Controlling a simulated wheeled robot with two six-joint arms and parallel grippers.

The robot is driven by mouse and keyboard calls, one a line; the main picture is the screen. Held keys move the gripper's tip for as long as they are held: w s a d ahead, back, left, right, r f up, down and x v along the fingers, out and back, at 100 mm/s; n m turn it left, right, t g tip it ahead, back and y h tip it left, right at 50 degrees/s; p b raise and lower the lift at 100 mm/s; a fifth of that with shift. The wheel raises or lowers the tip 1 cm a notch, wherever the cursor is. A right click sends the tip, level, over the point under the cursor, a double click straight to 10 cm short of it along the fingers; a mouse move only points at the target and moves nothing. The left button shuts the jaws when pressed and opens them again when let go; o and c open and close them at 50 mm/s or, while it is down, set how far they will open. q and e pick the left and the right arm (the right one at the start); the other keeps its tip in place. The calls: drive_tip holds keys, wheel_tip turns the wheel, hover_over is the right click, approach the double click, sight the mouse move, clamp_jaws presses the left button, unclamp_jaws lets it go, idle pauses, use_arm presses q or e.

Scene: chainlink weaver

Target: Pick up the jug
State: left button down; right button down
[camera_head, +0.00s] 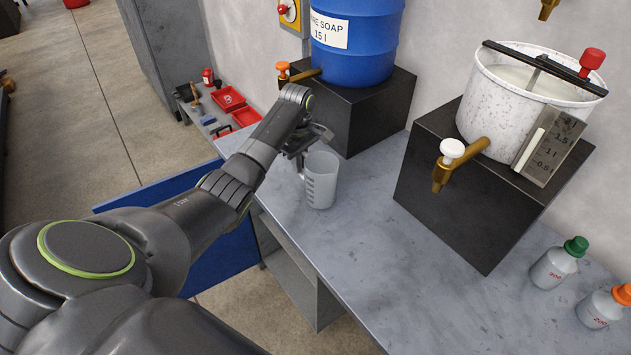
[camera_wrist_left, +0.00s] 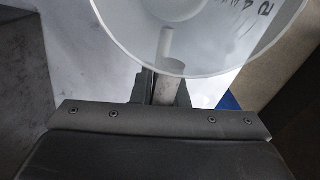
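The translucent jug (camera_head: 320,182), with dark measuring marks, is upright at the left edge of the grey worktop and appears to rest on it. My left gripper (camera_head: 303,148) is at its handle, on the jug's left side. In the left wrist view the jug's round rim (camera_wrist_left: 196,72) fills the upper part, and the handle (camera_wrist_left: 166,88) lies between the two dark fingers of my left gripper (camera_wrist_left: 163,92). The fingers are close to the handle on both sides; I cannot tell whether they press on it. My right gripper is not in view.
A blue soap barrel (camera_head: 356,45) with a tap stands on a dark block (camera_head: 365,112) behind the jug. A white speckled tank (camera_head: 490,112) with a tap stands on another block (camera_head: 455,205) to the right. Two bottles (camera_head: 553,268) (camera_head: 603,308) stand front right. The middle worktop (camera_head: 405,260) is clear.

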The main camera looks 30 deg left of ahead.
use_arm(q)
drive_tip(key=shift+r, duration=0.1)
idle(0.3)
wheel_tip(320, 180, up, 7)
drive_tip(key=shift+r+b, duration=0.15)
drive_tip(key=shift+b, duration=0.5)
drive_tip(key=shift+r+p, duration=0.6)
drive_tip(key=shift+r, duration=0.2)
drive_tip(key=shift+r+p, duration=0.35)
drive_tip(key=shift+r, duration=0.2)
